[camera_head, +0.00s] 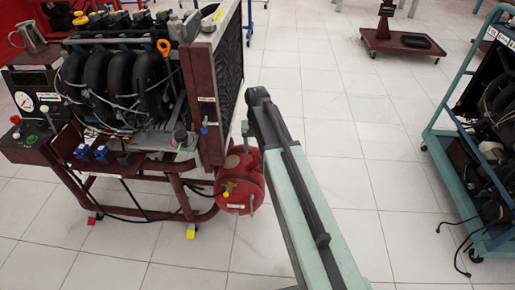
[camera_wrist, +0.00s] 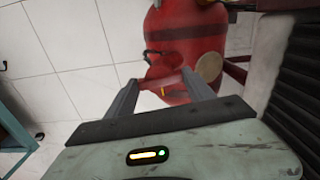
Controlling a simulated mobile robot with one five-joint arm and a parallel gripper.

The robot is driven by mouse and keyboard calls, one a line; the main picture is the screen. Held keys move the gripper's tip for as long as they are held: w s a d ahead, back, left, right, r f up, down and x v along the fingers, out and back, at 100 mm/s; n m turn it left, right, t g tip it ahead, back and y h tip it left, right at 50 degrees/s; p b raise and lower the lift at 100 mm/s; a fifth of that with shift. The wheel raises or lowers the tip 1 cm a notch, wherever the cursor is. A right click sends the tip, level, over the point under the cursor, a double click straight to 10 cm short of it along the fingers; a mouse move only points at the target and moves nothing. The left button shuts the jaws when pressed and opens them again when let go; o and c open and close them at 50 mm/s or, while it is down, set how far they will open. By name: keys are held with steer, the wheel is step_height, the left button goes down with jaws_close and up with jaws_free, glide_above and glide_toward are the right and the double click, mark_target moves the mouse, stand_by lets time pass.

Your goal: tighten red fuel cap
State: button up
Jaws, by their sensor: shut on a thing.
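The red fuel cap (camera_wrist: 165,72) is between my gripper's two fingertips in the wrist view. My gripper (camera_wrist: 160,79) is shut on it, with one finger on each side. The cap is in front of the red fuel tank (camera_wrist: 192,32), whose rounded body fills the top of the wrist view. In the head view the red tank (camera_head: 240,181) hangs low at the right end of the engine trainer. My arm reaches to just above it there. The cap and my fingertips cannot be made out in the head view.
The engine trainer (camera_head: 120,85) on its dark red frame stands left of my arm. A dark radiator (camera_head: 231,55) rises beside the tank. A teal-framed trainer (camera_head: 437,125) stands at the right, with cables on the floor. White tiled floor between them is clear.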

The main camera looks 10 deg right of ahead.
mark_target(257, 150)
steer(key=shift+m, duration=0.5)
steer(key=o, duration=1.4)
steer(key=shift+r, duration=0.1)
step_height(257, 150, up, 8)
steer(key=p, duration=0.8)
steer(key=shift+f, duration=0.2)
